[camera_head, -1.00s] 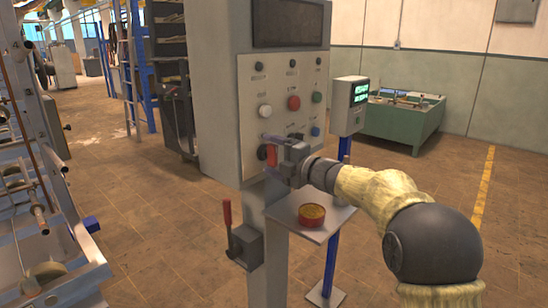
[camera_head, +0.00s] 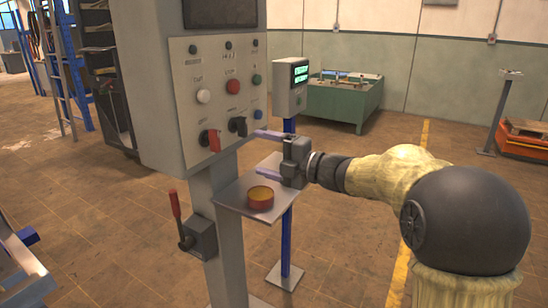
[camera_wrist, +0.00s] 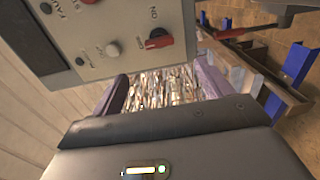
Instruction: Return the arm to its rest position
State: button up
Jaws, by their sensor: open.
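My gripper (camera_head: 263,154) is open and empty in the head view. Its two purple fingers point left towards the control panel (camera_head: 190,127), just right of the panel's lower edge, with a gap between. My arm reaches in from the right, with a yellowish cover on the forearm. In the wrist view the open fingers (camera_wrist: 158,90) frame a blurred, bright patterned area. The panel's red switch (camera_wrist: 158,39) shows above them. The same red switch (camera_head: 212,140) and a black switch (camera_head: 238,126) show on the panel in the head view.
A small shelf (camera_head: 232,197) with a round red-and-yellow tin (camera_head: 261,198) is just below my gripper. A red-handled lever box (camera_head: 200,238) is on the panel's post. A display (camera_head: 291,87) stands on a blue post behind.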

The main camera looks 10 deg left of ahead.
jog(key=shift+v, duration=1.05)
